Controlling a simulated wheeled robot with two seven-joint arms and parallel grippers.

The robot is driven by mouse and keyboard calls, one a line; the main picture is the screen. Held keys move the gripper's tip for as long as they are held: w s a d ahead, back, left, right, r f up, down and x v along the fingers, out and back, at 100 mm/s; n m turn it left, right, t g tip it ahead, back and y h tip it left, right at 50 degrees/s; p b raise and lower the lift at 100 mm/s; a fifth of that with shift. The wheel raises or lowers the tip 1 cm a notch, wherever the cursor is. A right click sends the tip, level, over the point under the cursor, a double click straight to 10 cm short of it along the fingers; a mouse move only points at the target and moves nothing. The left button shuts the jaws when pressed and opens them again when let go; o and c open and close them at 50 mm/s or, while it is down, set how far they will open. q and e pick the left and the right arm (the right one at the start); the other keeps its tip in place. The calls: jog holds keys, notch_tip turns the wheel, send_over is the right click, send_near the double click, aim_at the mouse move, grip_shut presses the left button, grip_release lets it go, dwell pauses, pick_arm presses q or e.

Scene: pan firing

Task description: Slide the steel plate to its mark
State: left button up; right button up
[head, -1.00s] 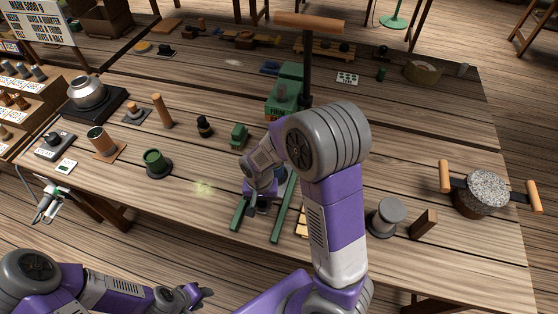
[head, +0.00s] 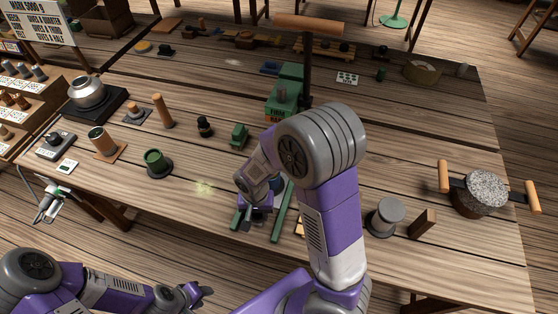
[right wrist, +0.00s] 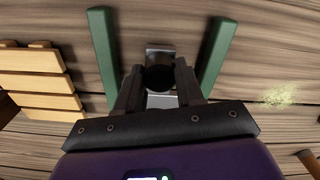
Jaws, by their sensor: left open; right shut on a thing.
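The steel plate (right wrist: 161,101) shows in the right wrist view as a small grey piece with a round black knob (right wrist: 159,78) on it. It lies between two green rails (right wrist: 214,58); the rails also show in the head view (head: 282,212). My right gripper (right wrist: 159,82) is shut on the knob, with a finger on each side. In the head view my right gripper (head: 250,214) is low between the rails and hides the plate. I cannot make out the plate's mark. My left gripper (head: 199,294) is open and empty, off the table's front edge.
A slatted wooden piece (right wrist: 38,80) lies beside one rail. A pale yellow-green patch (head: 204,188) is on the table left of the rails. A green cup (head: 155,160), a grey spool (head: 386,217) and a wooden block (head: 423,223) stand nearby.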

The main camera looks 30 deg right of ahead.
jog(key=shift+s+a+p, duration=0.35)
jog(key=shift+s+a, duration=1.3)
jog(key=shift+a, duration=0.25)
jog(key=o, duration=1.1)
jog(key=shift+o, duration=0.2)
notch_tip(320, 180, up, 8)
jog(key=p, duration=0.3)
jog(key=shift+f, duration=0.2)
